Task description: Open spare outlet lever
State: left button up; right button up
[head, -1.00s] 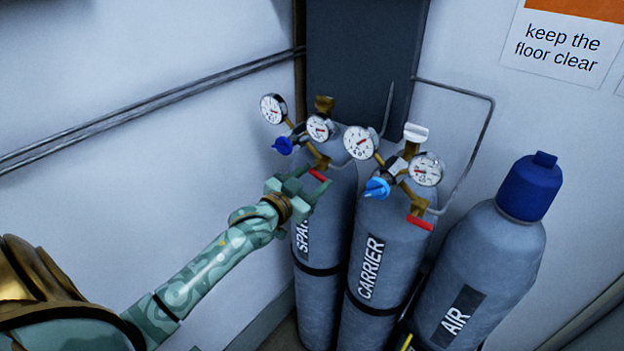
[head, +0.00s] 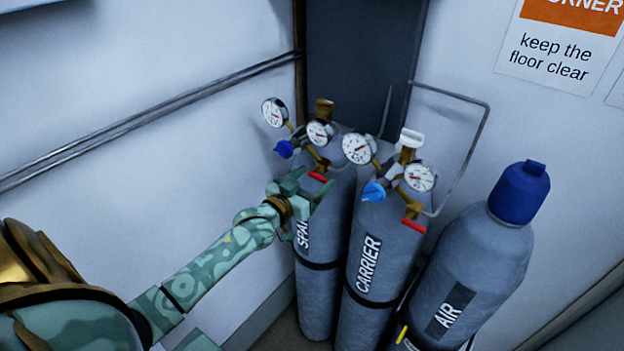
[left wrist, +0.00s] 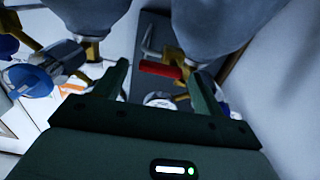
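The red spare outlet lever (head: 321,177) sits on the brass outlet of the spare cylinder (head: 313,270), below its gauges. It also shows in the left wrist view (left wrist: 160,70), lying crosswise between the two fingertips. My left gripper (head: 312,184) is open, right at the lever, with one finger to each side of it. I cannot tell whether a finger touches the lever. The gripper covers part of the SPARE label. My right gripper is in neither view.
The carrier cylinder (head: 378,265) stands close on the right, with its own red lever (head: 414,226) and a light blue knob (head: 374,191). The air cylinder (head: 475,270) with a blue cap stands further right. Pipes (head: 150,118) run along the left wall, where there is free room.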

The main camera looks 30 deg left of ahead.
pick_arm(q)
jog(key=s+a+b, duration=0.1)
jog(key=s+b, duration=0.1)
jog(key=s, duration=1.4)
jog(key=shift+s+a, duration=0.15)
